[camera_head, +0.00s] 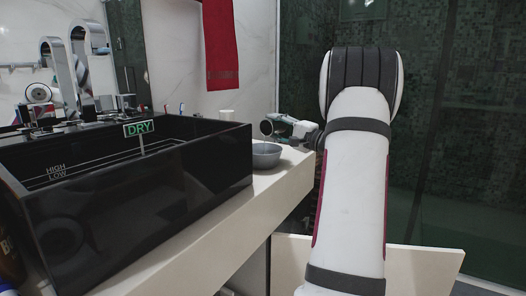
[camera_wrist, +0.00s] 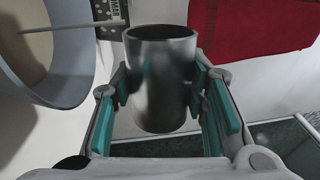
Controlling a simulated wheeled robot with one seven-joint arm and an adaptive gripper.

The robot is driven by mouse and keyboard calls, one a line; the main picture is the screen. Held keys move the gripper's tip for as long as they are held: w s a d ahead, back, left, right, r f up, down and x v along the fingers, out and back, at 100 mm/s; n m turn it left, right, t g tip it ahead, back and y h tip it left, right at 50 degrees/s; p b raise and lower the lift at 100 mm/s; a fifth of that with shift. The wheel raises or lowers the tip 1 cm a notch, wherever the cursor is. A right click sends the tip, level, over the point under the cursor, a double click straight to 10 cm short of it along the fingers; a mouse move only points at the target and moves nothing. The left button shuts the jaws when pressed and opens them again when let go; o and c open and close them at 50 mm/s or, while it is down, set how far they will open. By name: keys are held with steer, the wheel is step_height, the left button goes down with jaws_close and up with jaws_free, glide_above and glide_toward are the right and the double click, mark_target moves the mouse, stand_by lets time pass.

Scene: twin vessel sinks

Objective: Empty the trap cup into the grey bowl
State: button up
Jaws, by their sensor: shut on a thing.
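My gripper (camera_head: 292,127) is shut on the trap cup (camera_head: 267,127), a small metal cylinder. In the wrist view the teal finger pads (camera_wrist: 163,88) press on both sides of the cup (camera_wrist: 162,75). In the head view the cup looks tipped on its side, with a dark round end toward the left. I cannot see what is in it. The grey bowl (camera_head: 266,158) sits on the pale counter just below the cup, apart from it. The bowl also shows at the upper left of the wrist view (camera_wrist: 52,85).
A red towel (camera_head: 220,45) hangs above. Tall chrome taps (camera_head: 62,70) stand at the far left.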

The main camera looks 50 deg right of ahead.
steer(key=shift+a+r+n, duration=0.1)
steer(key=shift+r+n, duration=0.05)
steer(key=shift+n, duration=0.35)
